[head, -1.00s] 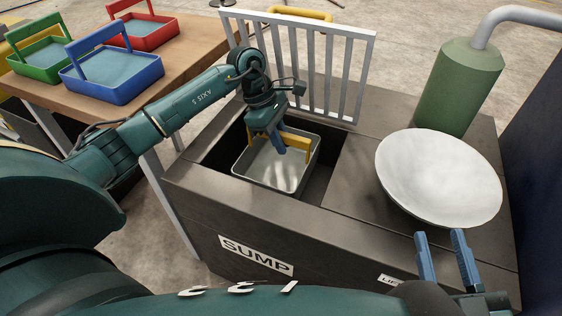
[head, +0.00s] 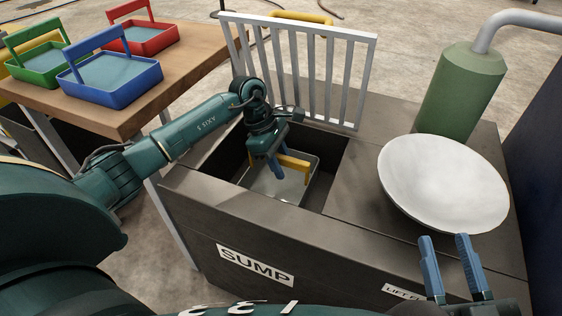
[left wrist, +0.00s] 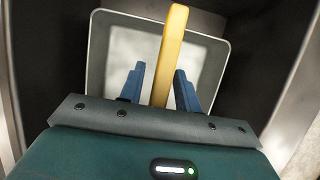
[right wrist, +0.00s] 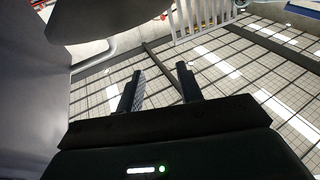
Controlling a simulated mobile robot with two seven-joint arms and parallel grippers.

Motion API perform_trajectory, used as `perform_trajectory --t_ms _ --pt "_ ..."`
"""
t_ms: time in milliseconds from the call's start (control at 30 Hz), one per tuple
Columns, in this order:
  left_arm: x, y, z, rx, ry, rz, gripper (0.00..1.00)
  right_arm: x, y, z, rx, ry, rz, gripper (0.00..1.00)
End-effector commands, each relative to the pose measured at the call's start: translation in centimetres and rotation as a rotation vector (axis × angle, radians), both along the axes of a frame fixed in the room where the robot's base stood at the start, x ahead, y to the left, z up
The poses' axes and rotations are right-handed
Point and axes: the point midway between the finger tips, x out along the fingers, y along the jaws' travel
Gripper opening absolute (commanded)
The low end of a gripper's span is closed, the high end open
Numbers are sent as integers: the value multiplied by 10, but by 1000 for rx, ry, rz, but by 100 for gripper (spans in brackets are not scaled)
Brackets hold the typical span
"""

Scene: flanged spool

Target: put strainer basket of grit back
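The grey strainer basket (head: 256,183) with a yellow handle (head: 297,162) is down inside the dark opening of the sump (head: 228,200). Its inside looks pale; I cannot make out the grit. It also shows in the left wrist view (left wrist: 96,62). My left gripper (head: 273,166) reaches down into the opening at the handle. In the left wrist view the fingers (left wrist: 160,78) stand apart on either side of the yellow bar, with a visible gap at the left finger. The basket's underside is hidden. My right gripper (head: 449,242) is open and empty in front of the white bowl.
A grey slatted grate (head: 300,65) stands upright behind the opening. A white bowl (head: 443,180) rests on the sump's right top, near a green cylinder (head: 458,92) with a pipe. Blue (head: 112,82), red (head: 143,38) and green (head: 38,62) baskets stand on a wooden table (head: 190,50).

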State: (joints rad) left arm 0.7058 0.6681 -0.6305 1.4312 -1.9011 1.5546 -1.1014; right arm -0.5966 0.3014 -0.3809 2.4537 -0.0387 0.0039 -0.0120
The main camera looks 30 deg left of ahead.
Motion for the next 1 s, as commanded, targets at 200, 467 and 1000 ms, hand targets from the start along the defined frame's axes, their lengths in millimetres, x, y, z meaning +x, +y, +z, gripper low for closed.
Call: perform_trajectory --t_ms 200,467,1000 --pt "0 0 0 0 0 0 36 0 0 1 0 -5 2 36" --pt "0 8 23 2 -4 2 36 -1 0 11 -16 -11 -1 36" --pt "-2 44 110 1 -1 0 36 -2 -8 1 -108 13 -48 36"
